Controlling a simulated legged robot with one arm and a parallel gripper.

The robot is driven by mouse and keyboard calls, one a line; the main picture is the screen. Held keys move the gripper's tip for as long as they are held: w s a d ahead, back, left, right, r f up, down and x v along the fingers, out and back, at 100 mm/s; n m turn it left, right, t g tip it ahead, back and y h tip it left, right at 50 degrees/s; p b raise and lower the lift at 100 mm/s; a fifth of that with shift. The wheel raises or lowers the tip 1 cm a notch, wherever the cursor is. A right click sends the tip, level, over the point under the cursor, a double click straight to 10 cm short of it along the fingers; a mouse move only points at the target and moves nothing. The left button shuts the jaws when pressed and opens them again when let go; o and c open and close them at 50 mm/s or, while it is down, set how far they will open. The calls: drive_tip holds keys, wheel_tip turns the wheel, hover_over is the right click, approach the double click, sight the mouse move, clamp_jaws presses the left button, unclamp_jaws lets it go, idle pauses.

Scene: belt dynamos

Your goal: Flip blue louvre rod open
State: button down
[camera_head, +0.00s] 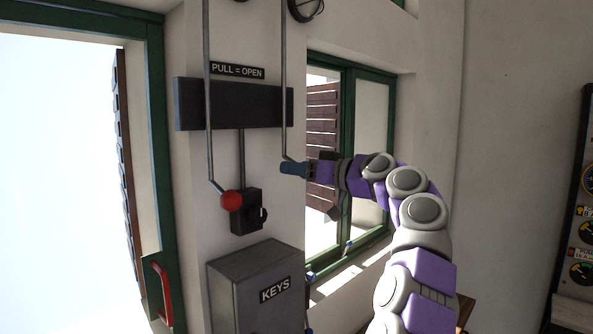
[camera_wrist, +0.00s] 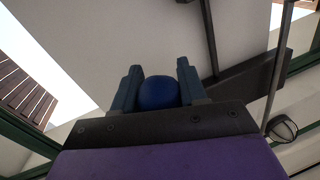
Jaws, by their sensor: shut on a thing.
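The blue louvre rod (camera_head: 284,90) is a thin grey bar hanging down the wall, bent at its lower end. Its blue ball knob (camera_wrist: 158,93) sits between the two fingers of my gripper (camera_head: 291,168) in the wrist view. My gripper is shut on this knob, with a finger on each side. In the head view the fingers hide the knob. My arm reaches in from the lower right, in front of the window.
A second rod (camera_head: 207,100) with a red ball knob (camera_head: 231,201) hangs to the left. A dark wall box (camera_head: 235,105) sits under a "PULL = OPEN" sign (camera_head: 237,71). A KEYS box (camera_head: 255,290) stands below. A green-framed window (camera_head: 345,130) is behind my arm.

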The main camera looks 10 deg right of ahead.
drive_tip(key=shift+w+f+b, duration=0.1)
drive_tip(key=shift+f+b, duration=1.15)
drive_tip(key=shift+f, duration=0.6)
drive_tip(key=c, duration=0.6)
unclamp_jaws()
drive_tip(key=shift+d, duration=0.1)
drive_tip(key=shift+c, duration=0.2)
drive_tip(key=shift+d+r, duration=0.1)
drive_tip(key=b+v, duration=0.2)
drive_tip(key=v, duration=1.5)
drive_tip(key=shift+d, duration=0.2)
drive_tip(key=shift+a, duration=0.1)
